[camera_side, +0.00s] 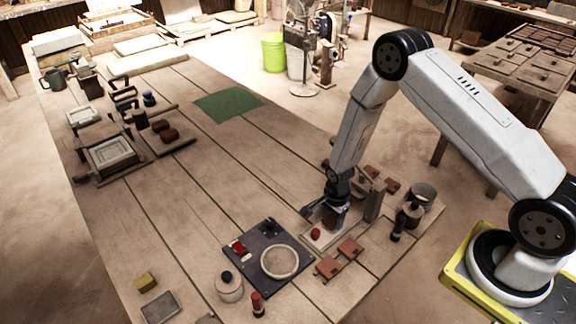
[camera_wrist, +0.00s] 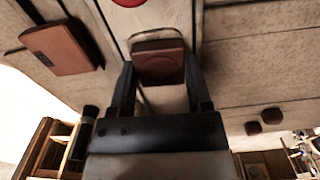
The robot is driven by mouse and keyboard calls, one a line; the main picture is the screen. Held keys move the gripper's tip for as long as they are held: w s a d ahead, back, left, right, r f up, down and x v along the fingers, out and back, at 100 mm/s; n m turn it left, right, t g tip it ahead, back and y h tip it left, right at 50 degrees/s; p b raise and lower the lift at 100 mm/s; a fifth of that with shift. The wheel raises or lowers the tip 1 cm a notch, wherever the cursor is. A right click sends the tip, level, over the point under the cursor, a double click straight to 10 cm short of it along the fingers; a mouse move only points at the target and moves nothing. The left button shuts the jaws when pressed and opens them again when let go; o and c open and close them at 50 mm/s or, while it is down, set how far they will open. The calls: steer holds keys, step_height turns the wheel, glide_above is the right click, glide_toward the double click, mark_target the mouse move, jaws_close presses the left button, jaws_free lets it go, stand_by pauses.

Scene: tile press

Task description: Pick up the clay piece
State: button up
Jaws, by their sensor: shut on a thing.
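The clay piece (camera_wrist: 158,62) is a reddish-brown block with a faint round mark. In the wrist view it sits between the two dark fingers of my gripper (camera_wrist: 165,88), which is shut on it. In the side view my gripper (camera_side: 331,222) points down low over a pale board at the front right of the table. The held piece is hidden or too small to make out there. I cannot tell whether it touches the surface below.
A bright red round thing (camera_side: 316,234) is close to my gripper. Terracotta tiles (camera_side: 350,248) lie in front. A dark plate with a pale ring (camera_side: 280,262) is to the left. A wooden block (camera_side: 374,203) stands close on the right. The table's middle is mostly clear.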

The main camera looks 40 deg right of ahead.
steer(key=shift+r, duration=0.8)
steer(key=s+a+r, duration=0.1)
steer(key=s+r, duration=1)
steer(key=s, duration=0.3)
steer(key=shift+a+r, duration=0.1)
steer(key=shift+a, duration=0.1)
steer(key=a+r, duration=0.2)
steer(key=a, duration=1.2)
steer(key=shift+w+a+r+n, duration=0.25)
steer(key=shift+a+n, duration=0.05)
